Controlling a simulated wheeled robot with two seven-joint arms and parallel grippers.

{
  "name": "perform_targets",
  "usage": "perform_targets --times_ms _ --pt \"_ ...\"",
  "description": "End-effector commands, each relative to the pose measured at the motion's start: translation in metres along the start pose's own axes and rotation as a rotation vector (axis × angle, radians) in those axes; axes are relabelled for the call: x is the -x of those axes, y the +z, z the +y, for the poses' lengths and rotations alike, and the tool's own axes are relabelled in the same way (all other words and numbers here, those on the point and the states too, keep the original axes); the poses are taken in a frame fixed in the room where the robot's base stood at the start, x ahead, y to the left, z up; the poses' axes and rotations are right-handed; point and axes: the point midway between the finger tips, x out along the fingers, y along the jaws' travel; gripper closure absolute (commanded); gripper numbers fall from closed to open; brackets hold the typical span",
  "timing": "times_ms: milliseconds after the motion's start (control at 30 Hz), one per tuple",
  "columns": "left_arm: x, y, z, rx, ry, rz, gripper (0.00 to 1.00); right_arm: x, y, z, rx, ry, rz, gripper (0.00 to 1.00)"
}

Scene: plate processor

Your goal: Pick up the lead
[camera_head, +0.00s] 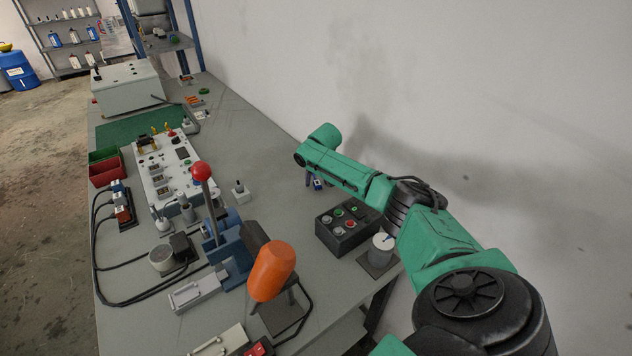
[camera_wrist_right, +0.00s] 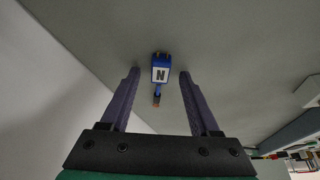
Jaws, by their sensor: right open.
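The lead (camera_wrist_right: 160,75) is a small blue piece with a white face marked N, brass prongs at its far end and a blue stub with an orange tip at its near end. It lies on the grey bench top. My right gripper (camera_wrist_right: 159,72) is open, with one purple finger on each side of the lead and a visible gap to both. In the head view the lead (camera_head: 317,184) shows small beneath the end of my green right arm, with the fingers partly hidden. My left gripper is not in view.
A small switch piece (camera_head: 240,192) is to the left. The wall (camera_head: 400,90) rises close behind. Bare bench lies left of the lead.

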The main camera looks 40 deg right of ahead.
Motion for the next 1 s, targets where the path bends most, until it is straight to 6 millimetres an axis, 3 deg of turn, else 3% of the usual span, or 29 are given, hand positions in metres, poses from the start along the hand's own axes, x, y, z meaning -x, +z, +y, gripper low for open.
perform_targets --times_ms 67,200,233,667,867,1000 --pt "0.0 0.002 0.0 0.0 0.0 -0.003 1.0 0.0 0.0 0.0 0.0 0.0 0.0 0.38" --pt "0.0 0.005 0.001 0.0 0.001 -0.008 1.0 0.0 0.0 0.0 0.0 0.0 0.0 0.91" --pt "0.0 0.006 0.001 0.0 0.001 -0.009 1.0 0.0 0.0 0.0 0.0 0.0 0.0 1.0" --pt "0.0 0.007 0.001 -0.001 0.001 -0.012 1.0 0.008 -0.004 0.0 0.0 -0.001 0.002 1.0" --pt "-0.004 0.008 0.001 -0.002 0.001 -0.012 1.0 0.044 -0.02 0.0 -0.002 -0.003 0.005 1.0" --pt "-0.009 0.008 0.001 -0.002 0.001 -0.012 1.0 0.093 -0.041 -0.001 -0.002 -0.005 0.009 1.0"
